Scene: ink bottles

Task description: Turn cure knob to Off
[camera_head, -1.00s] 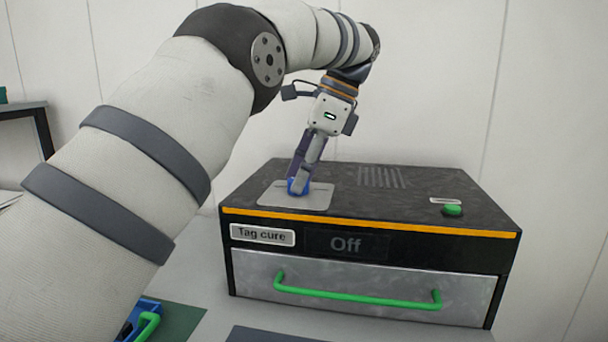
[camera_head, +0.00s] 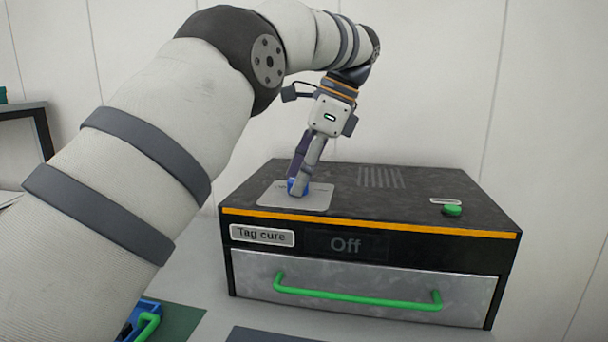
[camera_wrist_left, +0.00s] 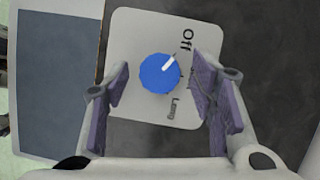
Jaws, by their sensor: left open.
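The blue cure knob (camera_wrist_left: 158,75) sits on a light grey plate (camera_wrist_left: 135,30) on top of the black Tag cure box (camera_head: 400,212). In the left wrist view its white pointer aims up and right, toward the word Off; Long is printed lower on the plate. The display (camera_head: 345,245) on the box front reads Off. My left gripper (camera_head: 298,187) points down over the knob. In the wrist view its fingers (camera_wrist_left: 160,70) are open, one on each side of the knob, with gaps visible. In the head view the fingers partly hide the knob. My right gripper is out of view.
The box has a drawer with a green handle (camera_head: 355,298) and a green button (camera_head: 452,210) on top at right. A blue item with a green handle (camera_head: 147,325) lies at the lower left, partly behind my left arm. The wall is close behind the box.

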